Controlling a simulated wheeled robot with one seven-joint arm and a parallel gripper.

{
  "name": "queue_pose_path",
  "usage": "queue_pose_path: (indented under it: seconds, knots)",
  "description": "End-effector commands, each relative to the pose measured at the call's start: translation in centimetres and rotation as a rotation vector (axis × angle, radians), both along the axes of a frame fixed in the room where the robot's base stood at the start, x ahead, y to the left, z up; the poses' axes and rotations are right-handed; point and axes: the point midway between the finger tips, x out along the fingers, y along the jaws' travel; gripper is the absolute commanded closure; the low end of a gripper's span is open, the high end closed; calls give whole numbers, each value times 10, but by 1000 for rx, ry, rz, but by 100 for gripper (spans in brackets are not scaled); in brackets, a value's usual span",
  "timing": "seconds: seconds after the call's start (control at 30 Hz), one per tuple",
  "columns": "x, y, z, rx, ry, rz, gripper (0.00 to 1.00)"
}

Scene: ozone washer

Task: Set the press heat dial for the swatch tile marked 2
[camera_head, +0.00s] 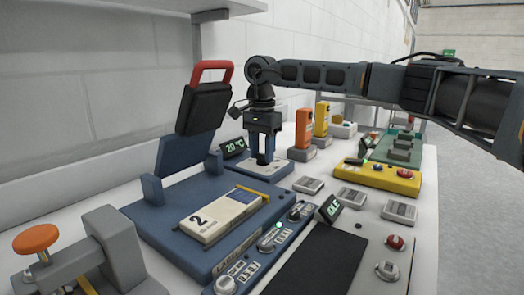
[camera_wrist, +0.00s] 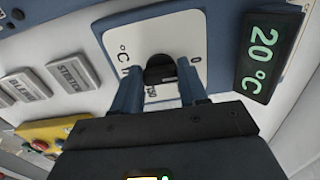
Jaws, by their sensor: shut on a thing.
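The heat dial is a black knob (camera_wrist: 160,66) on a white °C scale plate (camera_wrist: 182,34) in the wrist view. My gripper (camera_wrist: 160,76) is shut on it with a blue finger on each side. In the head view my gripper (camera_head: 263,160) points down at the dial box (camera_head: 276,172), hiding most of the knob. The green display (camera_wrist: 264,55) reads 20 °C; it also shows in the head view (camera_head: 234,148). The cream swatch tile marked 2 (camera_head: 222,213) lies on the blue press base (camera_head: 165,232). The knob's pointer setting cannot be read.
The press lid (camera_head: 202,108) with its red handle stands raised left of my gripper. Orange (camera_head: 304,130) and yellow (camera_head: 321,120) upright tools stand behind it. A yellow button box (camera_head: 378,178) and several grey labelled blocks lie to the right.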

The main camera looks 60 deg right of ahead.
Motion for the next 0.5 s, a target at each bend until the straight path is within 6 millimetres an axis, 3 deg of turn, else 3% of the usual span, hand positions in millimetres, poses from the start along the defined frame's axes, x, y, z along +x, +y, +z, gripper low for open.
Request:
queue_pose_path:
  seconds: [0.5]
  knots:
    - [2,-1,1,-1,1,-386,88]
